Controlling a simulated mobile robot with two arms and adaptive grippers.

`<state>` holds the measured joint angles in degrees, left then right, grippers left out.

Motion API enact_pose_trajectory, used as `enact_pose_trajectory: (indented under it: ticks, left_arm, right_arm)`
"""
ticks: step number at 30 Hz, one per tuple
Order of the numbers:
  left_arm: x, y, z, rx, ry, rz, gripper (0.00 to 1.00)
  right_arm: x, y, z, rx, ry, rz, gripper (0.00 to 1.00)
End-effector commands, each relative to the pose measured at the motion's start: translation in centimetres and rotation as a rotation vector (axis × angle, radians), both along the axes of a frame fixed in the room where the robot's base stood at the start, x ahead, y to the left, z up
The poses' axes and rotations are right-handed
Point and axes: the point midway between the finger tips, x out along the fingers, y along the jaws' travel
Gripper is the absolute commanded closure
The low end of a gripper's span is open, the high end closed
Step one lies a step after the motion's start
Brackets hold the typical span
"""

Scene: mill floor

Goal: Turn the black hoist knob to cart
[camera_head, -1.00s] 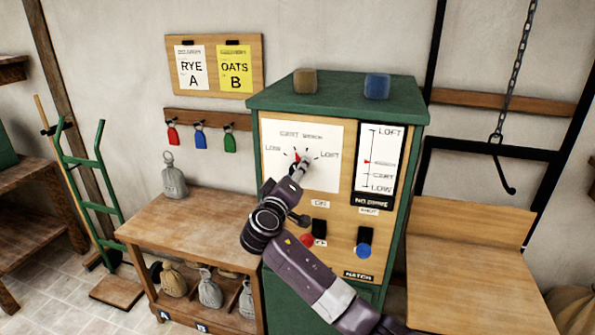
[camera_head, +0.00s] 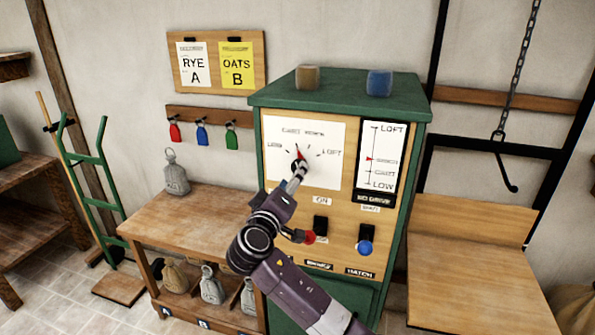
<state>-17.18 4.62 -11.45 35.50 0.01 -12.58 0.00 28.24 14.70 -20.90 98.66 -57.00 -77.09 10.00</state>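The black hoist knob (camera_head: 295,166) sits on the white dial plate (camera_head: 330,178) of the green-and-wood control cabinet. The dial is marked LOW, CART, BENCH and LOFT, from left to right. The knob's red pointer (camera_head: 299,154) points up, near the CART and BENCH marks; which one is hard to tell. My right gripper (camera_head: 299,170) reaches up from below with its narrow fingers at the knob, covering part of it. The fingers look closed on it. My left gripper is not in view.
A level scale (camera_head: 381,150) right of the dial has a red marker near BENCH. Below are a black switch (camera_head: 320,224), a red button (camera_head: 309,237) and a blue knob (camera_head: 365,248). A wooden bench (camera_head: 185,222) stands left and a wooden platform (camera_head: 480,265) right.

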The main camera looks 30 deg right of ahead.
Motion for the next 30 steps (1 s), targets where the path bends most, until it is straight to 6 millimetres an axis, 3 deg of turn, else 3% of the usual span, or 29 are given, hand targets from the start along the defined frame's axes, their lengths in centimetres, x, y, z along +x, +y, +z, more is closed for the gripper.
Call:
enact_pose_trajectory:
  ticks: [3, 10, 30]
  left_arm:
    - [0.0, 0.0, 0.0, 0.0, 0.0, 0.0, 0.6]
    - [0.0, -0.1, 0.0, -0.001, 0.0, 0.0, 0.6]
    - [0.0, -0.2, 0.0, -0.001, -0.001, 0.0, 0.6]
  right_arm:
    - [-1.6, 2.0, -0.1, 0.003, 0.001, 0.003, 0.51]
    - [-3.5, 4.1, -0.1, 0.001, 0.001, 0.0, 0.51]
    - [-3.8, 4.4, 0.0, 0.0, 0.0, -0.001, 0.51]
